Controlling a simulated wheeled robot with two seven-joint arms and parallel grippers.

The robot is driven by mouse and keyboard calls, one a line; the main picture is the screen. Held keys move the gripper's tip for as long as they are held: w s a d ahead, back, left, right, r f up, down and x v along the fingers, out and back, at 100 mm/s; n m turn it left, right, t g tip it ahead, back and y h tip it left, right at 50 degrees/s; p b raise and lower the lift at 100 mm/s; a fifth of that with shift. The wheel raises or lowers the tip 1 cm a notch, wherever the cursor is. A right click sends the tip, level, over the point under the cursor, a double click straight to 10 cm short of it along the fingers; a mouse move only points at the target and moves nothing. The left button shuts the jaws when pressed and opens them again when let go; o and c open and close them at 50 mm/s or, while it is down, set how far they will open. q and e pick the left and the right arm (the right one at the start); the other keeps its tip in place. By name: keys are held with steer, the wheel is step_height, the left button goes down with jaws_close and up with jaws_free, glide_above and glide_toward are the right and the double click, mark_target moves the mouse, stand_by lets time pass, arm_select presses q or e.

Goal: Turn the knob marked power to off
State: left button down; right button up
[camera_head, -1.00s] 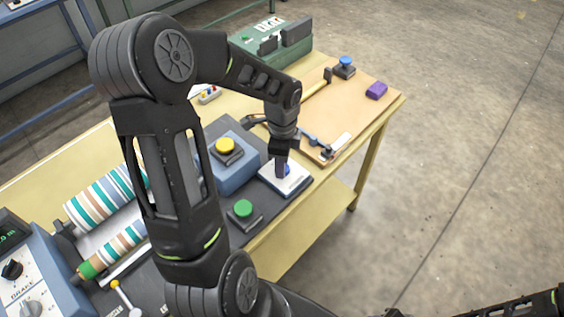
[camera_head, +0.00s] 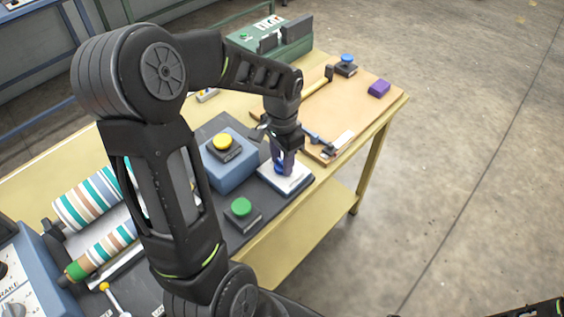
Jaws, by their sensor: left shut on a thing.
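A blue knob (camera_head: 279,168) stands on a white plate (camera_head: 297,180) on the dark machine base near the table's front edge. My left gripper (camera_head: 284,166) points down over the plate and is shut on the blue knob, its fingers hiding most of it. The marking on the plate is too small and too covered to read. Of my right arm only a dark part shows at the bottom right corner; its gripper is out of view.
A yellow button (camera_head: 222,142) on a blue box (camera_head: 232,174) and a green button (camera_head: 241,207) are left of the plate. Striped rollers (camera_head: 90,200) lie further left.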

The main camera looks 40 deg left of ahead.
arm_select(q)
steer(key=shift+n+b, duration=0.35)
steer(key=shift+n, duration=0.75)
steer(key=c, duration=0.9)
jaws_free()
step_height(320, 180, up, 8)
steer(key=shift+f, duration=0.1)
